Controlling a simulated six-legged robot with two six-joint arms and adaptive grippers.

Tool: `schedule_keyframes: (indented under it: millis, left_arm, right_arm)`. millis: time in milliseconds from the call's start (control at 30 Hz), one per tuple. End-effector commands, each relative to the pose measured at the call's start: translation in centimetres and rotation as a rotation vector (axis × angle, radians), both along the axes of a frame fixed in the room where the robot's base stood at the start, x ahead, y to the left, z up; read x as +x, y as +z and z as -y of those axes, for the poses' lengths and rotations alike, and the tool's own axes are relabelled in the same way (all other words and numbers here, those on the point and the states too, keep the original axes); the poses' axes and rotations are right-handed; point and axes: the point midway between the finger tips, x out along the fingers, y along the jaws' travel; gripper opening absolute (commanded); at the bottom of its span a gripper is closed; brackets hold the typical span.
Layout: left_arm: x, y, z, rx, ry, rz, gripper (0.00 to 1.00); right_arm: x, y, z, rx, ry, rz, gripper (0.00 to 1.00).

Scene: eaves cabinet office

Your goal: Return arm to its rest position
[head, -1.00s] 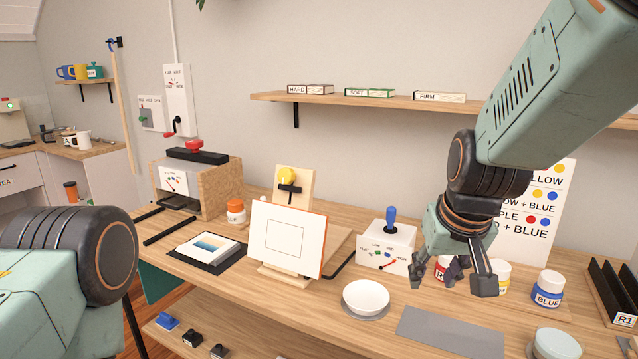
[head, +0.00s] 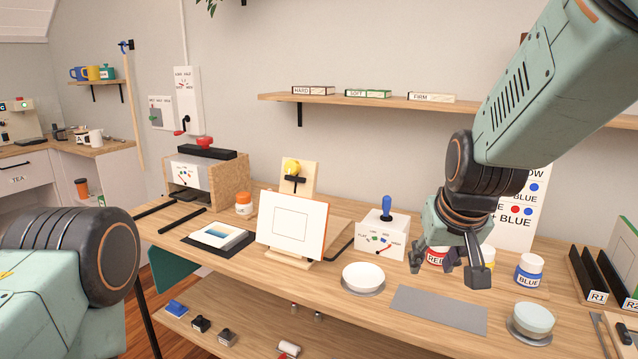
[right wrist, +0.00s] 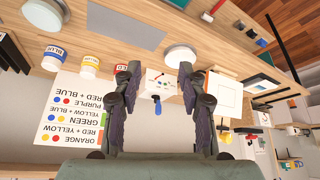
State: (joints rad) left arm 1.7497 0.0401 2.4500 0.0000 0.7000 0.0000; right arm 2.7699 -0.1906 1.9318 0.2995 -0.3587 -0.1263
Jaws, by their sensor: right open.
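My right arm comes in from the upper right in the head view. Its gripper (head: 447,268) is open and empty, held above the workbench (head: 330,305) in front of the red, yellow and blue paint jars. It hides part of the red jar (head: 437,255) and the yellow jar (head: 488,257). In the right wrist view the fingers (right wrist: 160,100) are spread, with the white box with the blue lever (right wrist: 158,84) seen beyond them. Part of my left arm shows at the lower left of the head view; its gripper is out of frame.
A framed board (head: 291,225) leans on a stand. Black dividers (head: 590,274) stand at right. A shelf (head: 400,102) runs along the wall.

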Motion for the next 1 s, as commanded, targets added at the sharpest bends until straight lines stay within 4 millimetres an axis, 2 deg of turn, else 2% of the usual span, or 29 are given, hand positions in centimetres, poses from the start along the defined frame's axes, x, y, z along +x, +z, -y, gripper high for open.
schedule_keyframes:
  millis: [200, 267, 367, 467, 567, 667, 700, 767, 800, 867, 1000]
  left_arm:
    - [0.0, 0.0, 0.0, 0.0, 0.0, 0.0, 0.47]
    - [0.0, 0.0, 0.0, 0.0, 0.0, 0.001, 0.47]
    - [0.0, 0.0, 0.0, 0.0, 0.0, 0.001, 0.47]
    - [0.0, 0.0, 0.0, 0.0, 0.0, 0.001, 0.47]
    - [0.0, 0.0, 0.0, 0.0, 0.0, 0.0, 0.47]
    - [0.0, 0.0, 0.0, 0.0, 0.0, 0.0, 0.47]
    - [0.0, 0.0, 0.0, 0.0, 0.0, 0.0, 0.47]
    - [0.0, 0.0, 0.0, 0.0, 0.0, 0.0, 0.47]
    - [0.0, 0.0, 0.0, 0.0, 0.0, 0.0, 0.47]
    - [0.0, 0.0, 0.0, 0.0, 0.0, 0.0, 0.47]
    - [0.0, 0.0, 0.0, 0.0, 0.0, 0.0, 0.47]
  right_arm:
    - [1.4, 0.0, 1.3, -0.036, -0.012, 0.122, 0.41]
    - [1.5, -0.6, 1.7, -0.045, -0.013, 0.146, 0.41]
    - [1.3, -2.6, 2.4, -0.054, -0.015, 0.174, 0.41]
    - [0.3, -6.3, 3.2, -0.065, -0.016, 0.178, 0.41]
    - [-2.2, -11.6, 3.9, -0.064, -0.007, 0.152, 0.41]
    - [-5.7, -17.0, 4.2, -0.053, 0.003, 0.103, 0.41]
    - [-7.4, -19.1, 4.3, -0.046, 0.006, 0.077, 0.41]
    - [-10.1, -21.9, 4.3, -0.035, 0.01, 0.035, 0.41]
    - [-12.1, -23.7, 4.3, -0.027, 0.013, 0.001, 0.41]
    - [-15.2, -26.1, 4.3, -0.014, 0.013, -0.051, 0.41]
    - [-22.8, -30.7, 4.3, 0.013, 0.008, -0.202, 0.41]
